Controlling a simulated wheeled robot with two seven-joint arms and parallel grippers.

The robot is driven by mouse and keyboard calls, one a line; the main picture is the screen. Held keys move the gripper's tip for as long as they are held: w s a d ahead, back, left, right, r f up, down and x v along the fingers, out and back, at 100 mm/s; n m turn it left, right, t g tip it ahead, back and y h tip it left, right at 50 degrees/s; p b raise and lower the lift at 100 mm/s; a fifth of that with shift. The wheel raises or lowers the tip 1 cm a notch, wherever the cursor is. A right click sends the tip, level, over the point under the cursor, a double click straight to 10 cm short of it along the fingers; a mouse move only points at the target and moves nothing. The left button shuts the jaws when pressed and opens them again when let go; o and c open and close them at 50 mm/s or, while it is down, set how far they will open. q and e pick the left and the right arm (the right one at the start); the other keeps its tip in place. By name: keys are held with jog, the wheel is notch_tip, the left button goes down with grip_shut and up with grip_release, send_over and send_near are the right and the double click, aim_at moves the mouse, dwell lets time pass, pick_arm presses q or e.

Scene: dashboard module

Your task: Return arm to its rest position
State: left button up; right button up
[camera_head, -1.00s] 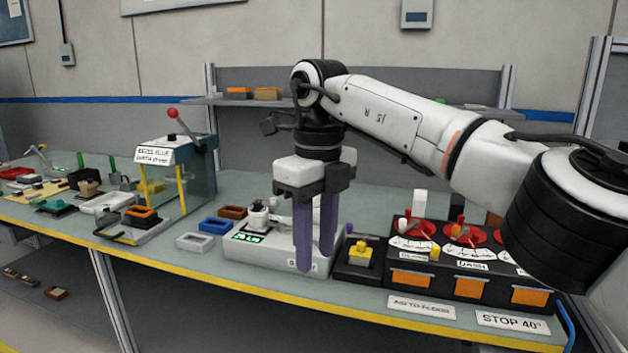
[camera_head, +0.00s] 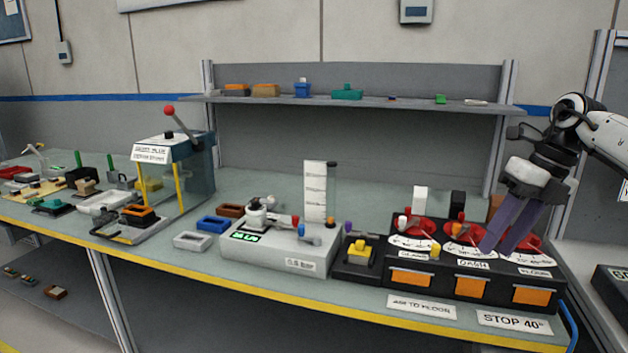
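My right gripper (camera_head: 508,232) hangs at the right of the head view, above the black dial module (camera_head: 463,284) with its red dials and orange panels. Its two purple fingers point down and to the left, with a gap between them, and nothing shows between them. The fingers cover part of the module's right-hand dials; I cannot tell whether they touch it. My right arm (camera_head: 612,136) comes in from the right edge. My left gripper is not in view.
A press with a red-balled lever (camera_head: 169,111) stands left. A shelf (camera_head: 350,101) runs behind. The bench's middle back is clear.

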jog(key=s+a+f+m+t+y, duration=0.25)
jog(key=a+f+y, duration=0.35)
jog(key=a+f, duration=0.55)
jog(key=s+a+f+m+t+y, duration=0.1)
jog(key=a+f+m+y, duration=0.3)
jog(key=a+f, duration=0.8)
jog(key=s+d+f+m+t+h, duration=0.65)
jog(key=s+f+m+t, duration=0.3)
jog(key=m, duration=0.75)
jog(key=s+d+f+m+g+h, duration=0.35)
jog(key=s+d+f, duration=0.25)
jog(key=s, duration=0.3)
jog(key=s+d+f+m+g+h, duration=0.2)
jog(key=s+d+f+m, duration=0.3)
jog(key=s, duration=0.4)
jog(key=s+a+m+y, duration=0.1)
jog(key=a+m, duration=0.3)
jog(key=a, duration=0.7)
jog(key=shift+s+a+f+m, duration=0.2)
jog(key=shift+m, duration=0.1)
